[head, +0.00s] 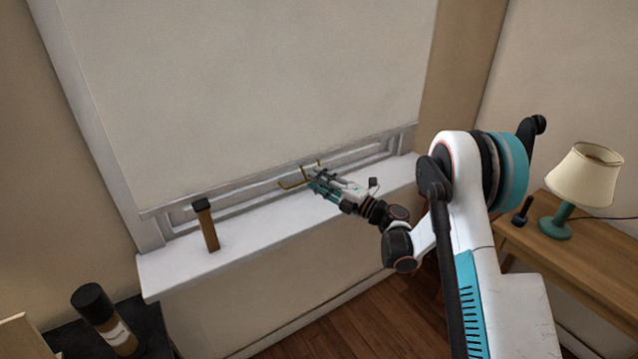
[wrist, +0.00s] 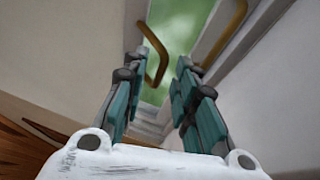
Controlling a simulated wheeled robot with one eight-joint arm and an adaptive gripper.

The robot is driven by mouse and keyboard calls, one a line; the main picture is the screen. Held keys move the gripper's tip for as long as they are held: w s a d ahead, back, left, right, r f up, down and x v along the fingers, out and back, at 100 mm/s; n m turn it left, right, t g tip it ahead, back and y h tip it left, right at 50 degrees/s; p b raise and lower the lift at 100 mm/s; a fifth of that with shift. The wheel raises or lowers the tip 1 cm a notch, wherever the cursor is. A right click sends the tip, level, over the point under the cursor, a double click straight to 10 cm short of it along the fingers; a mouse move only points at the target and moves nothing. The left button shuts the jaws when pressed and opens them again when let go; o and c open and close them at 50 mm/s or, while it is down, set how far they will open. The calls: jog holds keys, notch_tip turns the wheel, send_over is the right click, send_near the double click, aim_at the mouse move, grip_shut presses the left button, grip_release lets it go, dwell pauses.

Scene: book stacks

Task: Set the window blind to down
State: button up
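The window blind (head: 250,80) is a pale cream sheet that covers most of the window. A narrow uncovered strip of window shows below its bottom edge. A brass handle (head: 291,187) sticks out at the blind's bottom edge. My gripper (head: 313,179) is at this handle, above the sill. In the wrist view, its teal and grey fingers (wrist: 158,72) are apart with a clear gap. Part of the handle (wrist: 157,65) shows beyond the gap, and another part (wrist: 228,33) shows beside the right finger. The right finger hides some of the handle; I cannot tell whether they touch.
The white window sill (head: 270,225) runs under the window. A brown block-like object with a dark top (head: 206,226) stands on it to the left. A lamp (head: 580,180) stands on a wooden table (head: 570,255) at the right. A dark-capped bottle (head: 105,318) is at lower left.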

jog(key=shift+a, duration=0.15)
grip_shut()
jog(key=shift+w+f+b, duration=0.1)
jog(key=shift+f+b, duration=1.35)
jog(key=shift+f, duration=0.95)
jog(key=shift+r, duration=0.1)
grip_release()
jog(key=v, duration=1.2)
